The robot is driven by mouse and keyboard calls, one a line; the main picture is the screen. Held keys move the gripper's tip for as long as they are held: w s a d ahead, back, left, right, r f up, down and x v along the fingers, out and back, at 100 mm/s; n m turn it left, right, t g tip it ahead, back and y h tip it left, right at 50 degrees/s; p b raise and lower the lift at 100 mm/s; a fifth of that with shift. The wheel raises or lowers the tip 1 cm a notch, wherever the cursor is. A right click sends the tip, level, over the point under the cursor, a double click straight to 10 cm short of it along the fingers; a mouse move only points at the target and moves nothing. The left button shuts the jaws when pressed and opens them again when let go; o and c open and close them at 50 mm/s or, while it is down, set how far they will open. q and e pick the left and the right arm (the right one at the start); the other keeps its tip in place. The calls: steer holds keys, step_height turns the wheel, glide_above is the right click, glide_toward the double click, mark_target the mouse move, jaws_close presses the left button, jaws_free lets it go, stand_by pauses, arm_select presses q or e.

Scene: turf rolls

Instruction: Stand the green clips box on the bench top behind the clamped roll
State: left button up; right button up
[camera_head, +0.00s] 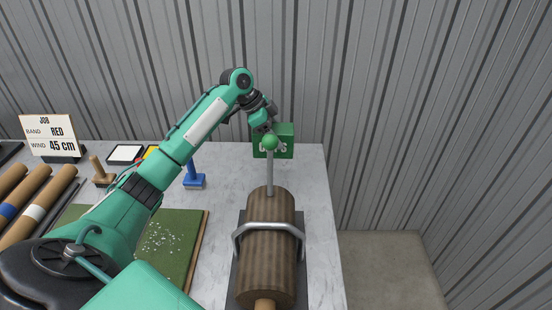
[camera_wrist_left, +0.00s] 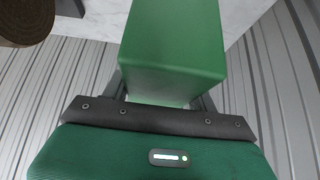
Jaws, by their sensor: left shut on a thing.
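The green clips box (camera_head: 285,140), with white lettering on its front, is at the far right part of the bench top (camera_head: 318,190). It lies beyond the clamped roll (camera_head: 268,245), a brown roll under a metal hoop. My left gripper (camera_head: 262,122) is at the box's upper left and shut on it. The box (camera_wrist_left: 175,45) fills the middle of the left wrist view between the fingers. Whether its base touches the bench I cannot tell. A rod with a green ball (camera_head: 270,142) partly covers the box's front. My right gripper is not in view.
A blue-handled tool (camera_head: 194,178), a wooden-handled tool (camera_head: 101,172) and a green mat (camera_head: 170,245) are left of the roll. Several banded rolls (camera_head: 35,212) lie farther left. A corrugated wall (camera_head: 330,70) stands behind the bench.

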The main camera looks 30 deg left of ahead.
arm_select(q)
step_height(320, 180, down, 9)
steer(key=shift+f+p, duration=0.1)
steer(key=shift+p, duration=0.4)
steer(key=shift+f, duration=0.15)
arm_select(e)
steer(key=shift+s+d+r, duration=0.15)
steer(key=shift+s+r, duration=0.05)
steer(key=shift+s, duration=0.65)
arm_select(q)
steer(key=shift+f, duration=0.1)
steer(key=o, duration=1.2)
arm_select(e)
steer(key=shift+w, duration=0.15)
